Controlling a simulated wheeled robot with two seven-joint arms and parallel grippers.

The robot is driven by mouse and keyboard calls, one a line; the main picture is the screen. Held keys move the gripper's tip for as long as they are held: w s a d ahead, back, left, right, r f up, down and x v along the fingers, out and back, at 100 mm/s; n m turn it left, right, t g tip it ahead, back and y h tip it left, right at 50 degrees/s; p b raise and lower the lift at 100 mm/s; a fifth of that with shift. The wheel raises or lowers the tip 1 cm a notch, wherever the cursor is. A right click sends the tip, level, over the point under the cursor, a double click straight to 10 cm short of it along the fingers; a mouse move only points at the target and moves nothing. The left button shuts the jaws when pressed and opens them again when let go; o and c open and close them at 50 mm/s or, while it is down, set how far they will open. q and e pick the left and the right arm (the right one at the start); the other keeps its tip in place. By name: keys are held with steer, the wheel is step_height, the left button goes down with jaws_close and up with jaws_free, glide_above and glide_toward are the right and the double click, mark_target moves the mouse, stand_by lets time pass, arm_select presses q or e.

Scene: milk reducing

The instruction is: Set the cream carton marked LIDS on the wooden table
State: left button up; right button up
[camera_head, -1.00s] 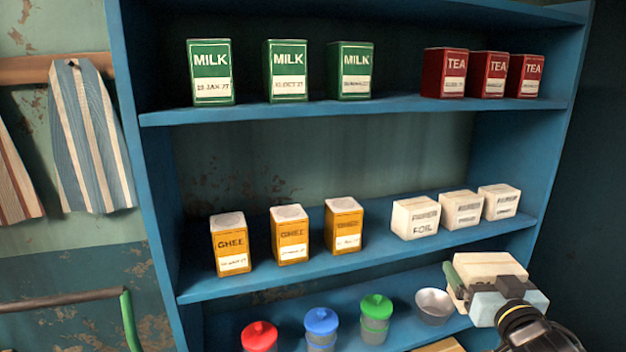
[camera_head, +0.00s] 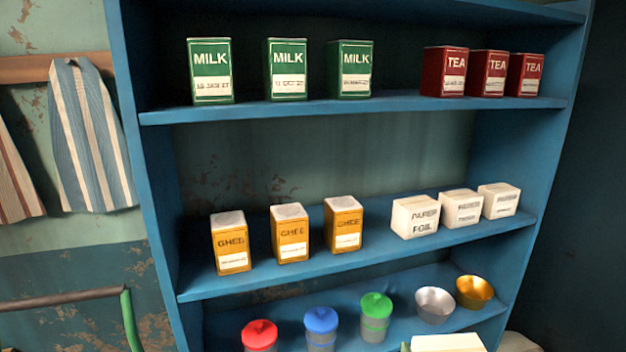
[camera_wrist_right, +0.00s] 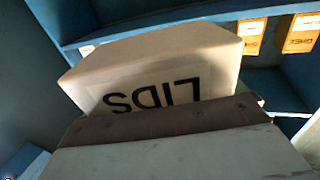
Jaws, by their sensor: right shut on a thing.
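The cream carton (camera_wrist_right: 150,65) marked LIDS is close in the right wrist view, its black lettering upside down. My right gripper (camera_wrist_right: 165,125) is shut on it; a brown and pale finger crosses the front of the carton and hides its lower part. In the head view only the top of a cream block, which looks like this carton (camera_head: 450,342), shows at the bottom edge, with a green edge at its left. The rest of it and most of the gripper are cut off there. My left gripper is not in view. No wooden table can be made out.
A blue shelf unit (camera_head: 350,109) holds green MILK tins (camera_head: 211,70), red TEA tins (camera_head: 445,70), yellow GHEE tins (camera_head: 231,243) and cream FOIL boxes (camera_head: 415,217). Its low shelf bears lidded jars (camera_head: 321,321), a silver bowl (camera_head: 435,305) and a gold bowl (camera_head: 475,291).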

arm_select(q)
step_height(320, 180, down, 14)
steer(key=b, duration=1.4)
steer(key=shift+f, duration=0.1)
